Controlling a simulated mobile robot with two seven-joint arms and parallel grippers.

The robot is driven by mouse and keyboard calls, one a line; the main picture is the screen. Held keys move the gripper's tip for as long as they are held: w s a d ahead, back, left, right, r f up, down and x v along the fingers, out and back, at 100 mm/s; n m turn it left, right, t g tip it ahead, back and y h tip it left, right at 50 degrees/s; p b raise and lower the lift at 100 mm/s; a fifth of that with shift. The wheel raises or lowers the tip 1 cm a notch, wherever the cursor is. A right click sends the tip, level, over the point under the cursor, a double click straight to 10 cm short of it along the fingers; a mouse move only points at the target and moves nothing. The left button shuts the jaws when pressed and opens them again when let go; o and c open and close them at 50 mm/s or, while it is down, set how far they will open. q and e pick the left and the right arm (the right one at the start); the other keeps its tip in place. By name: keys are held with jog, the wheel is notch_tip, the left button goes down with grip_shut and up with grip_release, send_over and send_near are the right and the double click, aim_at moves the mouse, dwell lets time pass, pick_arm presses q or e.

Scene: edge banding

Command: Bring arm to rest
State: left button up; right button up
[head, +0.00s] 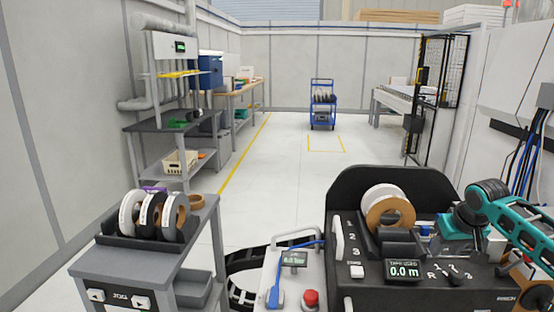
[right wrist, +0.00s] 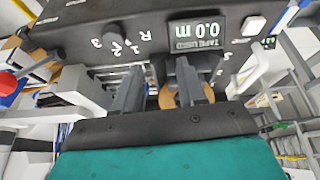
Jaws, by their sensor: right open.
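My right arm comes in from the right in the head view, with teal links and a dark wrist joint. Its gripper (head: 478,241) is over the right part of the black edge-banding machine (head: 350,262). In the right wrist view the two grey fingers of the right gripper (right wrist: 159,74) stand apart, with nothing seen held between them. A tan tape roll (right wrist: 198,97) shows behind one finger there. In the head view a white roll and a tan roll (head: 400,213) sit on the machine. My left gripper is not in view.
The machine's display (head: 404,270) reads 0.0 m. A grey cart (head: 150,270) at left holds several tape rolls. A small panel with a red button (head: 311,298) stands between. A blue trolley (head: 322,110) is far back; the floor ahead is clear.

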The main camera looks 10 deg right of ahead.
jog(key=s+a+f+n+t+y, duration=0.1)
jog(key=s+a+f+n, duration=0.15)
jog(key=a+f, duration=0.8)
jog(key=s+a+f+n+t+y, duration=0.15)
jog(key=s+a+f, duration=0.25)
jog(key=a+f, duration=0.65)
jog(key=s+a+n+t, duration=0.1)
jog(key=s+a+t, duration=0.2)
jog(key=s+a, duration=0.9)
jog(key=s+y, duration=0.1)
jog(key=s, duration=0.2)
jog(key=shift+r+t, duration=0.3)
jog(key=shift+t, duration=0.05)
